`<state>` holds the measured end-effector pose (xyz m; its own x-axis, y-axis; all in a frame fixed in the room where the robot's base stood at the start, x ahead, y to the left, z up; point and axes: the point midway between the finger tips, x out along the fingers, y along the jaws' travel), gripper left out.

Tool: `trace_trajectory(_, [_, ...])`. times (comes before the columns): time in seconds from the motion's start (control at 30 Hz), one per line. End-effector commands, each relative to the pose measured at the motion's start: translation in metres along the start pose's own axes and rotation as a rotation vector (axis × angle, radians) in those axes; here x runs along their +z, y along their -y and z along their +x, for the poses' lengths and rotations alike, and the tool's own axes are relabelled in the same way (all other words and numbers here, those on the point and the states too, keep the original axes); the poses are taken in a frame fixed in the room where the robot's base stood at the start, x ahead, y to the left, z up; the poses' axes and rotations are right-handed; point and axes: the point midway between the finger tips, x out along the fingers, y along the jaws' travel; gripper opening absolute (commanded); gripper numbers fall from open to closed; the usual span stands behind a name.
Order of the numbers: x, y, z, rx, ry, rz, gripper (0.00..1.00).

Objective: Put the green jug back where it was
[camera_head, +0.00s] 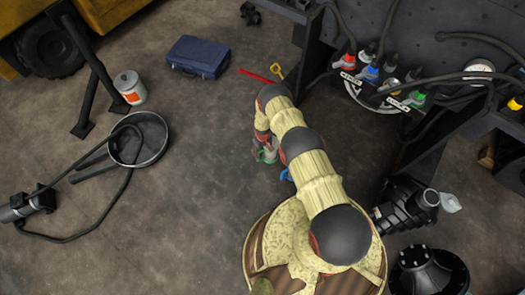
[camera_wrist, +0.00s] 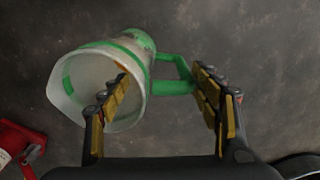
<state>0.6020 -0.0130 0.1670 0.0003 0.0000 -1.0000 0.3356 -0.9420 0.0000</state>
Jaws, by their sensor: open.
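The green jug (camera_wrist: 105,85) is a pale translucent jug with green bands and a green handle (camera_wrist: 175,78). In the wrist view its wide end faces the camera at the left, and its handle points right. My gripper (camera_wrist: 164,85) is open, with the left finger across the jug's near end and the right finger just past the handle. I cannot tell whether either finger touches it. In the head view a small green part of the jug (camera_head: 268,154) shows beside the end of my arm; the rest is hidden.
A blue object (camera_head: 286,175) lies near the jug. A red bar (camera_head: 258,76) and a blue case (camera_head: 199,57) are farther back. A round pan (camera_head: 138,140) and hose lie left. A red object (camera_wrist: 18,145) shows at the wrist view's lower left. Floor between pan and arm is clear.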

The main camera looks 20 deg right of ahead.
Motion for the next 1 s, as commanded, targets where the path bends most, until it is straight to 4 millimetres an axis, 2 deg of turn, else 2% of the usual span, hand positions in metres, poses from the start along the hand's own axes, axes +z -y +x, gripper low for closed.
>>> trace_trajectory(0.03, [0.001,0.000,0.002,-0.001,0.001,0.000,0.63])
trace_trajectory(0.2, [0.001,0.001,-0.033,0.000,0.000,0.000,0.63])
trace_trajectory(0.4, [0.010,0.005,-0.060,0.001,-0.001,0.000,0.63])
trace_trajectory(0.57, [0.012,0.006,-0.074,0.000,0.000,0.000,0.63])
trace_trajectory(0.67, [0.006,0.004,-0.085,0.002,-0.005,0.002,0.63])
trace_trajectory(0.77, [-0.011,-0.002,-0.113,0.007,-0.019,0.008,0.63])
trace_trajectory(0.83, [-0.027,-0.008,-0.144,0.012,-0.032,0.017,0.63])
trace_trajectory(1.0, [-0.065,-0.021,-0.241,0.024,-0.067,0.042,0.63])
